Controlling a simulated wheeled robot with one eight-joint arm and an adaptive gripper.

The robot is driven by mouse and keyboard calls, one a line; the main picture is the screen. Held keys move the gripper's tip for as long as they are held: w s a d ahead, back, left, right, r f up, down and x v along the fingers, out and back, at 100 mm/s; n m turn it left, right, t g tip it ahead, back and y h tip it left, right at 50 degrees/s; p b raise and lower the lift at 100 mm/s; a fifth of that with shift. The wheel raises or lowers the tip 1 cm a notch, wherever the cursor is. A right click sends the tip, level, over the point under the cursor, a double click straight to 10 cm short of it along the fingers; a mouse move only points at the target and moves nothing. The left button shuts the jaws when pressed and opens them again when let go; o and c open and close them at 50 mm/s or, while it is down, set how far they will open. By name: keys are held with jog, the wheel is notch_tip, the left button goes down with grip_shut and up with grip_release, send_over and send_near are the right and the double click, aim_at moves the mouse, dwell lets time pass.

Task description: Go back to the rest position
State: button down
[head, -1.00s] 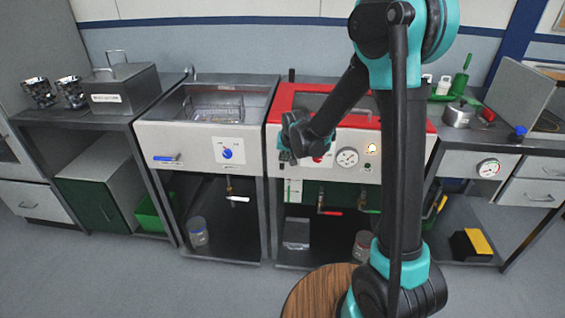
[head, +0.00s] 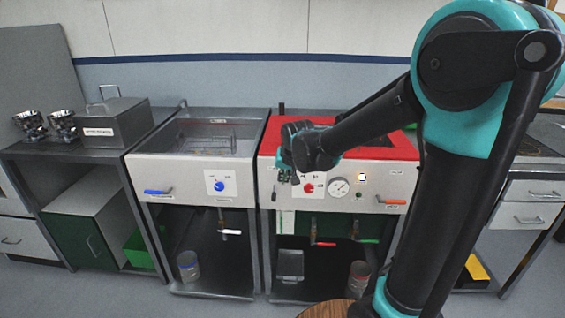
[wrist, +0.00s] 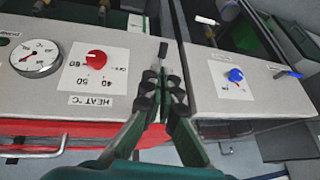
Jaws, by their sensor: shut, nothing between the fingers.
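My gripper (head: 284,178) hangs at the front of the red-topped tank (head: 340,150), near its left edge, in the head view. In the wrist view my gripper (wrist: 163,82) has its fingers together with nothing between them. I cannot tell whether the fingertips touch the panel. My arm reaches in from the right and hides much of the right side.
The grey tank (head: 190,170) with a blue knob (head: 218,186) stands left of the red one. A lidded metal box (head: 113,122) and two metal housings (head: 62,124) sit on the left bench. A pressure-style gauge (head: 338,187) is on the red tank's panel. Floor shows in front.

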jog(key=s+d+f+h, duration=0.1)
jog(key=s+d+f, duration=0.3)
jog(key=s+d, duration=0.7)
jog(key=s+d+f+g+h, duration=0.1)
jog(key=s+d+f, duration=0.4)
jog(key=s+d, duration=0.5)
jog(key=shift+s+d+f, duration=0.25)
jog(key=shift+s+d, duration=0.1)
jog(key=shift+s, duration=0.05)
jog(key=c, duration=2.3)
grip_release()
